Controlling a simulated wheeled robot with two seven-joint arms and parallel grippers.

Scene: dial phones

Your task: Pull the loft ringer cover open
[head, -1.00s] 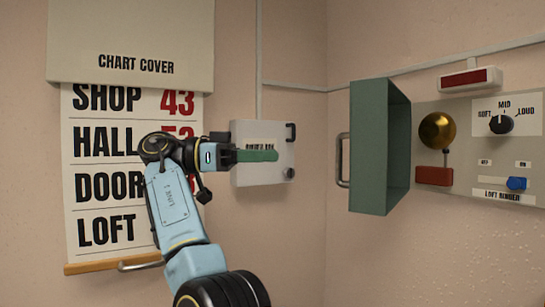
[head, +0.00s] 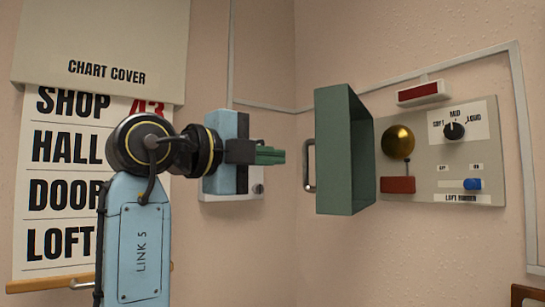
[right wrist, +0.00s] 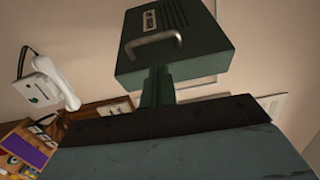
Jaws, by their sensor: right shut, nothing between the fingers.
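The loft ringer cover (head: 332,150) is a dark green box standing out from the wall panel, its hollow side facing right, so the panel behind is exposed. Its grey bar handle (head: 309,165) is on its left face. My right gripper (head: 270,156) has its green fingers shut and empty, pointing at the handle from the left with a small gap in the picture. In the right wrist view the fingers (right wrist: 157,88) show below the cover (right wrist: 190,35) and its handle (right wrist: 153,42), apart from the handle. My left gripper is not in view.
The loft ringer panel (head: 490,140) carries a brass bell (head: 398,142), a dial knob (head: 454,131) and a blue switch (head: 473,184). A chart cover (head: 100,50) hangs at left. A white box (head: 232,207) is partly hidden behind my wrist. A white phone handset (right wrist: 58,75) shows in the wrist view.

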